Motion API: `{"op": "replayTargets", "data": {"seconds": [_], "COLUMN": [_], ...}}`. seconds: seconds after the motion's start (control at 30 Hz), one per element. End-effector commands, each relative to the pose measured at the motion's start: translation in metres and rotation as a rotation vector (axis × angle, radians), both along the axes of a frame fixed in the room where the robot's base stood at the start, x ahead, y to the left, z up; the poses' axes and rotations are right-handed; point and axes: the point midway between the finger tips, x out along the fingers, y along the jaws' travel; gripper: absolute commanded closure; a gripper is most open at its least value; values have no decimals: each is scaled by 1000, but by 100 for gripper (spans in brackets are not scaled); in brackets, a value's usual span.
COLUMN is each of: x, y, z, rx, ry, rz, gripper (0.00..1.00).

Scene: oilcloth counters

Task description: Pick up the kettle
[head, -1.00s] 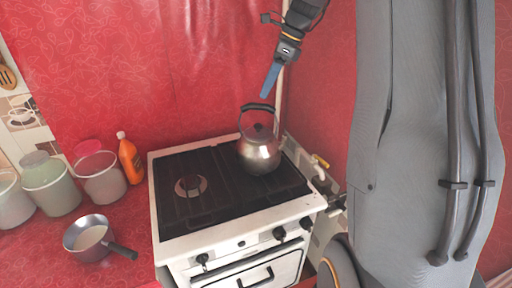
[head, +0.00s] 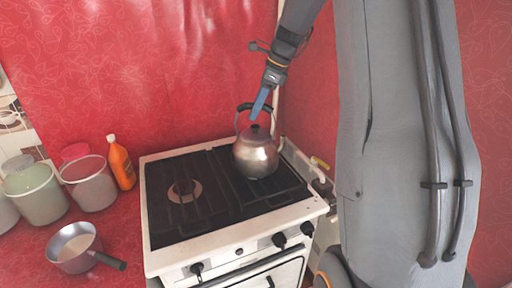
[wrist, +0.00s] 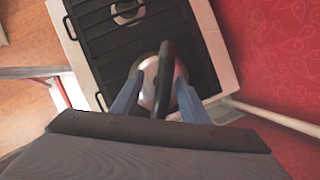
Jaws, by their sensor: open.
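The kettle (head: 256,158) is a rounded metal pot with a dark lid and a raised black arched handle. It stands upright at the back right of the stove top. My gripper (head: 257,112) has blue fingers and is at the kettle's handle, seen from the side in the head view. In the wrist view my gripper (wrist: 155,98) is open, with one finger on each side of the black handle (wrist: 165,75). The kettle's body (wrist: 149,68) shows below, partly hidden by the handle and fingers. I cannot tell whether a finger touches the handle.
The white stove (head: 160,262) has a dark grate with free room left of the kettle. A saucepan (head: 75,247), an orange bottle (head: 121,163) and several canisters (head: 90,184) stand on the red counter at left.

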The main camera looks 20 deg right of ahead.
Motion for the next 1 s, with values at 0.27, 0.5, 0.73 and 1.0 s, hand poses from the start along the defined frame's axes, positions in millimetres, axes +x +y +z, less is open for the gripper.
{"op": "replayTargets", "data": {"seconds": [0.27,0.5,0.73,1.0], "x": [11,13,13,13], "y": [12,13,13,13], "z": [-31,-39,-39,-38], "rx": [2,0,0,0], "ry": [3,0,0,1], "rz": [2,0,0,0], "gripper": [60,60,82,100]}}
